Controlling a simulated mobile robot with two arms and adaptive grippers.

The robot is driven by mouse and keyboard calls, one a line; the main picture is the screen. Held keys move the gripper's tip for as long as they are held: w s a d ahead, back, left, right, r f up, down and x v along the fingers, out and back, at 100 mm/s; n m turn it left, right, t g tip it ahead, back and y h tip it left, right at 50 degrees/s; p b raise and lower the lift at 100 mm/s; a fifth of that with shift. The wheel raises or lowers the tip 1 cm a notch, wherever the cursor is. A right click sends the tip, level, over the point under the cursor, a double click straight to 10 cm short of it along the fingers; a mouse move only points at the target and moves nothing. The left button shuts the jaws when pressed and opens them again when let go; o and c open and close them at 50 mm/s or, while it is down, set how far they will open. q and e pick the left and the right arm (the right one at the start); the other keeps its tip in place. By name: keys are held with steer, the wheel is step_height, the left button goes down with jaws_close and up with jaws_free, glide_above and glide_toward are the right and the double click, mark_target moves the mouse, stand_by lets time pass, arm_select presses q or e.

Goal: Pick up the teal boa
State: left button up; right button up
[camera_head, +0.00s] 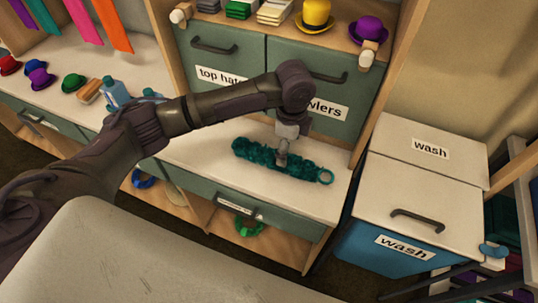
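The teal boa (253,152) lies on the pale counter (205,158), fluffy and stretched left to right, with a teal ring at its right end. My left gripper (282,161) points down at the middle of the boa, its tips at or in the feathers. The fingers are small and partly hidden by the feathers, so I cannot tell whether they are open or shut on it. My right gripper is out of view.
Drawers labelled "top hats" and "bowlers" (325,105) stand behind the boa. A yellow hat (315,15) and a purple hat (368,29) sit above them. A blue bin (375,247) labelled "wash" stands right. Small hats and bottles occupy the left counter.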

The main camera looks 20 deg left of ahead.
arm_select(q)
steer(key=shift+a+f+p, duration=0.15)
steer(key=shift+f+p, duration=0.35)
steer(key=shift+f, duration=2.7)
steer(key=c, duration=1.2)
steer(key=shift+c, duration=0.2)
steer(key=shift+w+r, duration=0.1)
steer(key=shift+r, duration=0.05)
